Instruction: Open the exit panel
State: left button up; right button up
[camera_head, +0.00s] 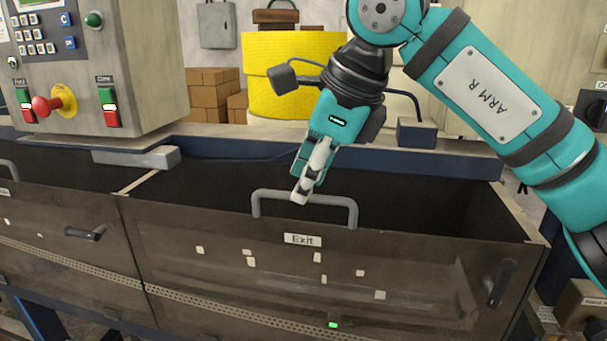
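The exit panel (220,275) is a dark brown metal front with a white "Exit" label (302,240). A grey U-shaped handle (354,215) stands up from its top edge. My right gripper (302,194) points down at the handle's top bar from behind. Its fingers look close together, and they overlap the bar in the picture; I cannot tell whether they grip it. A small green light (333,325) shows low on the panel. My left gripper is not in view.
A control box (140,60) with a keypad and a red knob (42,106) stands at the left. A neighbouring panel (60,235) has its own handle. A yellow case (270,100) and brown boxes (212,105) are behind. A dark open trough (420,195) lies behind the panel.

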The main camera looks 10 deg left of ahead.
jog(key=shift+x, duration=0.95)
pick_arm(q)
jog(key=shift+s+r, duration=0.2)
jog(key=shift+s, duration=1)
pick_arm(e)
jog(key=shift+c, duration=0.2)
grip_shut()
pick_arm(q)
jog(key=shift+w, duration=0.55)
